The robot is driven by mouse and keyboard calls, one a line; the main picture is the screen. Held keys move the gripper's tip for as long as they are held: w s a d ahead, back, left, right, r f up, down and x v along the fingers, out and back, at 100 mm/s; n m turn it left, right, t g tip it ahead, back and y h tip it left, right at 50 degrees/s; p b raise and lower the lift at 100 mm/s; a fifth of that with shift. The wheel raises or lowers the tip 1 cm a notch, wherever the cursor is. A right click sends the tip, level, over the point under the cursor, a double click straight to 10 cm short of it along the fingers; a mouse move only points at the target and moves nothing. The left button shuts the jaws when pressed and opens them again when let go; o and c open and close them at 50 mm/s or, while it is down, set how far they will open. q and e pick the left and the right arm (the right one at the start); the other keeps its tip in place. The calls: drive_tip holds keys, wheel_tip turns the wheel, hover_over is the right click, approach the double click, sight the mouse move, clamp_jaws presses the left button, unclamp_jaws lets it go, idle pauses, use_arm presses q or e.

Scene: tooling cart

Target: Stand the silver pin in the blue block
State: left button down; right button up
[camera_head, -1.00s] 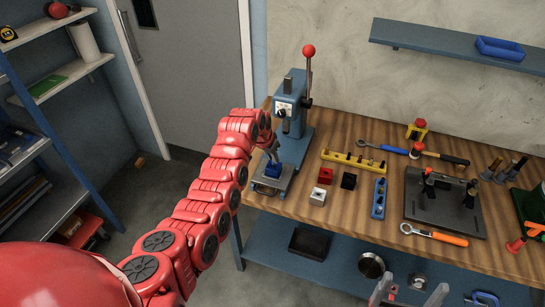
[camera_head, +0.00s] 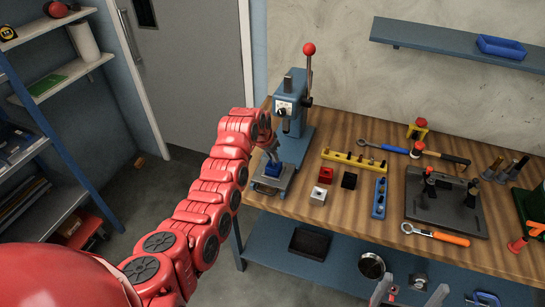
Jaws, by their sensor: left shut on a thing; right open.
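The small blue block (camera_head: 273,168) sits on the base of the blue press at the table's left end. My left gripper (camera_head: 272,156) points down right above it, shut on a thin thing that I take to be the silver pin. The pin is too small and too hidden by the jaws to make out, and I cannot tell whether its end is in the block. My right gripper (camera_head: 408,292) is open and empty at the bottom edge, in front of the table.
The press (camera_head: 293,120) with its red-knobbed lever stands close behind my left gripper. Red, grey and black blocks (camera_head: 348,181), a yellow rail (camera_head: 353,161) and a blue rail (camera_head: 379,198) lie to the right. A dark plate (camera_head: 445,205) and wrenches lie further right.

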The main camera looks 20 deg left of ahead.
idle(0.4)
use_arm(q)
drive_tip(key=shift+c, duration=1.9)
unclamp_jaws()
drive_tip(key=shift+r, duration=0.1)
wheel_tip(320, 180, up, 6)
drive_tip(key=shift+f+b, duration=0.1)
drive_tip(key=shift+b, duration=0.3)
